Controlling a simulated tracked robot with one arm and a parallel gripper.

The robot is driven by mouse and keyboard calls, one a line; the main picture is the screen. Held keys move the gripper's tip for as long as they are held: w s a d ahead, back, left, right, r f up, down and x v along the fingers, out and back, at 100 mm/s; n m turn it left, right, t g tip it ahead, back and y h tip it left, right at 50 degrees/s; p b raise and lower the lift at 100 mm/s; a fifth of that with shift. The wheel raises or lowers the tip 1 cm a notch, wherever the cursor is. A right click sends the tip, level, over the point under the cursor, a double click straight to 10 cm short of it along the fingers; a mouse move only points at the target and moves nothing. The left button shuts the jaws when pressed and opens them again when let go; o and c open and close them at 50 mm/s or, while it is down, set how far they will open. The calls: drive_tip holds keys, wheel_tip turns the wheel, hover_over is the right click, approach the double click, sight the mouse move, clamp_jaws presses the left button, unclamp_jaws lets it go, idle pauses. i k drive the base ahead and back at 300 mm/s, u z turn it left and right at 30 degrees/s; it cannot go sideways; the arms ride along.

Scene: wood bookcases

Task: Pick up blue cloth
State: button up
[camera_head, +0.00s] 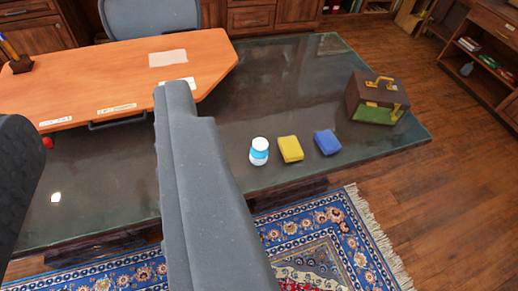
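The blue cloth (327,142) looks like a small folded blue block. It lies on the dark glassy table top, right of a yellow block of similar shape (290,149). My gripper (98,104) has its two fingers wide apart, one at the left edge and one running up the middle of the view. It is open, with nothing held between the fingers. The blue cloth is right of both fingers in the picture, clear of them and fully visible.
A white and blue bottle (259,152) stands left of the yellow block. A brown case with gold fittings (377,98) stands to the right. An orange wooden board (110,75) covers the table's left part. A patterned rug (335,235) lies in front.

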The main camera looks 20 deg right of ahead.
sight(327, 141)
drive_tip(key=z, duration=0.7)
drive_tip(key=i, duration=1.3)
drive_tip(key=z, duration=0.5)
